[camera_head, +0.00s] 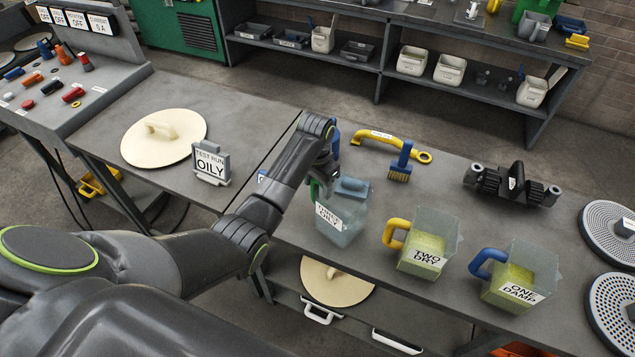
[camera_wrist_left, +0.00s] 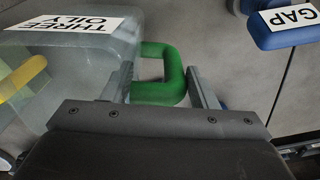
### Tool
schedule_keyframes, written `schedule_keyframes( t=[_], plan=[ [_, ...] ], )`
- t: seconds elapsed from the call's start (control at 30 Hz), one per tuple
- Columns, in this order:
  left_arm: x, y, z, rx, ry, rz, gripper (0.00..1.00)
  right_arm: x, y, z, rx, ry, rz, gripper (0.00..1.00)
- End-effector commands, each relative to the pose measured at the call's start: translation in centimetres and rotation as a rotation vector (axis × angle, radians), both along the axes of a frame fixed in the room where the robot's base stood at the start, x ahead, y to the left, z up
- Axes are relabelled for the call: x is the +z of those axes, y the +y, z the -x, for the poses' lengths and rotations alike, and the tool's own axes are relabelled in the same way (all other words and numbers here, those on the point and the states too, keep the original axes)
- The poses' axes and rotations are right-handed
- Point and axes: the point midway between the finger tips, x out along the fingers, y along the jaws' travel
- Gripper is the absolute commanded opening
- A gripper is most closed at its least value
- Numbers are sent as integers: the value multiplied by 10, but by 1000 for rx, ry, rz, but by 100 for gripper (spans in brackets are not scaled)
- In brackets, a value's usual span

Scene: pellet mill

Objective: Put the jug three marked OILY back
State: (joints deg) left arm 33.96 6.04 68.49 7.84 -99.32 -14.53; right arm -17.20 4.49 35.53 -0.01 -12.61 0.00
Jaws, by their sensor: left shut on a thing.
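The jug labelled THREE OILY (camera_head: 342,215) is clear grey with a green handle, and I see no contents in it. It is near the front edge of the bench; I cannot tell whether it touches the top. My left gripper (camera_head: 320,178) is shut on its green handle (camera_wrist_left: 160,75). In the left wrist view the handle lies between the two fingers (camera_wrist_left: 160,88), with the jug (camera_wrist_left: 75,60) to the left. The jug TWO DRY (camera_head: 424,245) with a yellow handle and the jug ONE DAMP (camera_head: 517,277) with a blue handle stand to its right, both holding green pellets.
A sign reading TEST RUN OILY (camera_head: 211,163) stands beside a cream lid (camera_head: 163,137). A yellow tool (camera_head: 385,140), a brush (camera_head: 401,165) and black rollers (camera_head: 512,183) lie behind the jugs. A blue GAP piece (camera_wrist_left: 285,28) is right of the handle. Perforated discs (camera_head: 612,232) are far right.

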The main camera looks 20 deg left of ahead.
Motion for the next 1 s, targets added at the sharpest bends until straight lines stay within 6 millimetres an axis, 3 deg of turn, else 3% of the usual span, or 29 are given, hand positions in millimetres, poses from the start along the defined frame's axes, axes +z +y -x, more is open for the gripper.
schedule_keyframes(
  t=[1.0],
  plan=[
    [-12, 0, 0, 0, -1, 0, 0, 0, 0, -1, 0, -1, 0, 45]
  ],
)
